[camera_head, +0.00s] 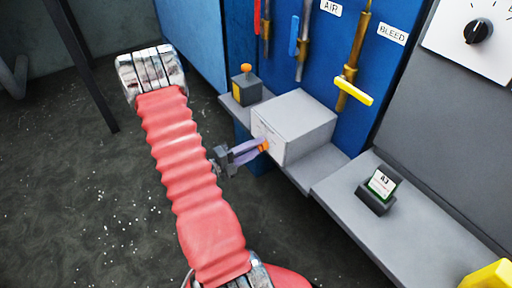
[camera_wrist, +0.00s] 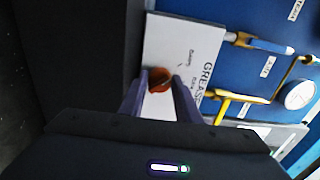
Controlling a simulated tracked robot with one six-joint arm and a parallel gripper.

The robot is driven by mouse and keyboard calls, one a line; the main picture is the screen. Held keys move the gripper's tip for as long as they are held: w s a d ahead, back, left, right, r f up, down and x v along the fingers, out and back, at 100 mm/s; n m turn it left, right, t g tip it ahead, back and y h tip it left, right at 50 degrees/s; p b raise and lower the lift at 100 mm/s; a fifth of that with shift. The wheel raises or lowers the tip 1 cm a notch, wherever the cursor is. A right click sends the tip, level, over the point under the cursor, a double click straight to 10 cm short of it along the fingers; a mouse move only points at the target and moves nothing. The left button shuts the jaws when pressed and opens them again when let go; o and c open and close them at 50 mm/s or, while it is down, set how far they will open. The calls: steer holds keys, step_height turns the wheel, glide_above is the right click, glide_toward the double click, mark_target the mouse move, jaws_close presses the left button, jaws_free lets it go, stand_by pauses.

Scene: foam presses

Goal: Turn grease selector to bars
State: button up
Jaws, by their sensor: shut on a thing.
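The grease selector is a light grey box (camera_head: 296,122) on a grey ledge, with an orange knob on its front face. In the wrist view its white face (camera_wrist: 186,50) carries the word GREASE and smaller labels, one of which seems to read BARS. My gripper (camera_head: 262,146) reaches the front face from the left, its purple fingers shut on the orange knob (camera_wrist: 159,80). In the wrist view the fingers lie on both sides of the knob. The knob's pointing direction is hard to tell, as the fingers partly cover it.
An orange-topped button box (camera_head: 246,86) stands left of the selector. A yellow-handled BLEED valve (camera_head: 353,91) and a blue-handled AIR valve (camera_head: 294,36) are on the blue panel behind. A card holder (camera_head: 378,194) sits on the right shelf (camera_head: 420,232). A black dial (camera_head: 478,31) is upper right.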

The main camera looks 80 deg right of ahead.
steer(key=shift+w+f, duration=0.1)
steer(key=shift+f, duration=0.05)
steer(key=o, duration=1)
steer(key=shift+o, duration=0.2)
steer(key=v, duration=1.3)
steer(key=shift+w+a, duration=0.3)
